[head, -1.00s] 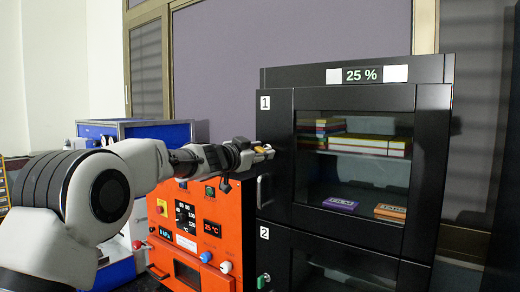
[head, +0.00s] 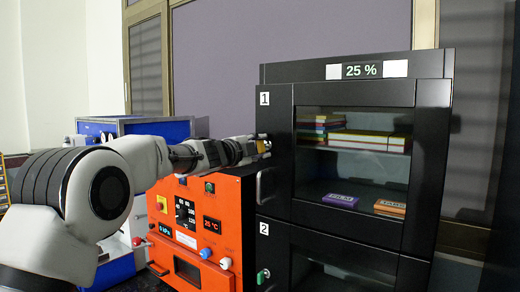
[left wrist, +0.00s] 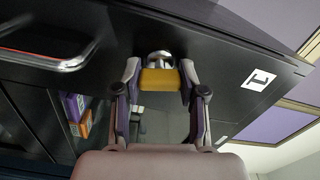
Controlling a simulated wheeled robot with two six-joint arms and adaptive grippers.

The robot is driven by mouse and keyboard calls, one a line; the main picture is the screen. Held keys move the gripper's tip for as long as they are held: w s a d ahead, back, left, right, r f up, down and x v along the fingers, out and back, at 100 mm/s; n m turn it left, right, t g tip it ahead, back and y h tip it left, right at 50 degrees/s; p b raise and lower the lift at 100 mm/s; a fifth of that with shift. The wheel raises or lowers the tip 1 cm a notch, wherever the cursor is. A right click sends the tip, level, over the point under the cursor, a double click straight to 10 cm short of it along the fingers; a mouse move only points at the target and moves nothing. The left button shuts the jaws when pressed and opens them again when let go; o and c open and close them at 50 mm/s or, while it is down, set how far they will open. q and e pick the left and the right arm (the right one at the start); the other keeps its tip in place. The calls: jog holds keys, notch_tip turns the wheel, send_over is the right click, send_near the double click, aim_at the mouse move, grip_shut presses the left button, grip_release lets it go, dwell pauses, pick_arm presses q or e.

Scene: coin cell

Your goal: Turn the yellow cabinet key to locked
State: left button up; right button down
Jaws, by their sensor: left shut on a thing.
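The yellow key (left wrist: 160,79) sits in a round silver lock (left wrist: 160,58) on the black door of cabinet compartment 1. My left gripper (left wrist: 158,84) is shut on the key's yellow head, one finger on each side of it. In the head view, the left gripper (head: 264,146) is at the left edge of the upper door (head: 278,180). Only a little yellow shows there, and the lock is mostly hidden by the gripper.
A silver door handle (left wrist: 45,58) is close by. The compartment 1 window shows boxes, including a purple one (head: 341,200) and an orange one (head: 390,207). An orange-red oven (head: 212,220) stands below my left arm. A green key or knob (head: 262,276) is at compartment 2.

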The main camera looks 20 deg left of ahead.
pick_arm(q)
jog(key=shift+r+m, duration=0.25)
jog(key=shift+m, duration=1.05)
jog(key=o, duration=0.9)
jog(key=shift+c, duration=0.2)
jog(key=o, duration=0.3)
jog(key=shift+w, duration=0.1)
jog(key=shift+w+f, duration=0.1)
jog(key=shift+f, duration=0.1)
jog(key=v, duration=1.2)
jog(key=shift+w, duration=0.1)
